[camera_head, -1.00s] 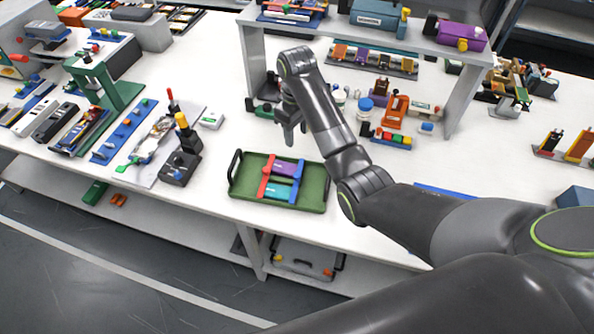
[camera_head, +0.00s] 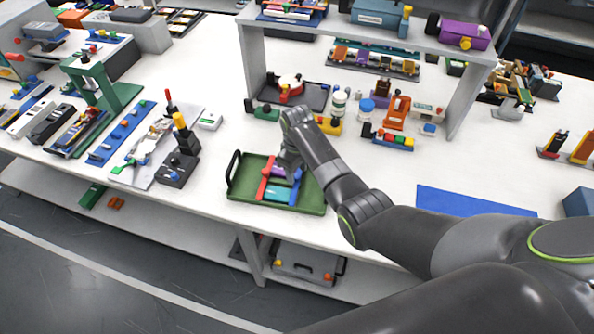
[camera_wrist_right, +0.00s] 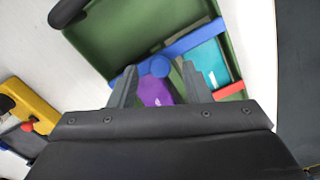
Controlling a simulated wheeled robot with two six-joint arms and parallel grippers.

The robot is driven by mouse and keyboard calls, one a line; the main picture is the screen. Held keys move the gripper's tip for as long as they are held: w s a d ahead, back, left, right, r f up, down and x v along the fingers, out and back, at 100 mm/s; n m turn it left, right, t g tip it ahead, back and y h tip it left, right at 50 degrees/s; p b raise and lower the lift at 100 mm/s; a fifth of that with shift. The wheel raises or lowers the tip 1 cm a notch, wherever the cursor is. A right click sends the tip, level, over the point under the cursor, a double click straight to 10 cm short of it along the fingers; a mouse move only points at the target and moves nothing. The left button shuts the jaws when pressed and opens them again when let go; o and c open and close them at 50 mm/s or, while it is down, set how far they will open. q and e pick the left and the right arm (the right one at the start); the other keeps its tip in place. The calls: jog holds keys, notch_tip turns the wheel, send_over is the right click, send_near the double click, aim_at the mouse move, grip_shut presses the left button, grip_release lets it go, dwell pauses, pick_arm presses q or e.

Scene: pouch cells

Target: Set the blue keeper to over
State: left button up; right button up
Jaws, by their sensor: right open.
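A green tray (camera_head: 233,186) lies near the table's front edge. In it are a purple cell (camera_head: 279,172) and a teal cell (camera_head: 276,192), with a red keeper (camera_head: 263,182) at their left and a blue keeper (camera_head: 296,187) at their right. My right gripper (camera_head: 290,173) is low over the blue keeper's far end and hides part of it. Contact cannot be told. My left gripper is out of view.
A grey shelf (camera_head: 467,105) stands behind the tray. A black post device (camera_head: 179,170) is left of the tray, and a blue mat (camera_head: 470,202) lies at the right. A yellow part (camera_wrist_right: 25,105) shows in the wrist view.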

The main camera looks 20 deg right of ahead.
jog(key=shift+f, duration=0.35)
grip_shut()
jog(key=shift+w+a+r, duration=0.1)
jog(key=shift+w+a, duration=0.05)
jog(key=shift+a, duration=0.3)
grip_release()
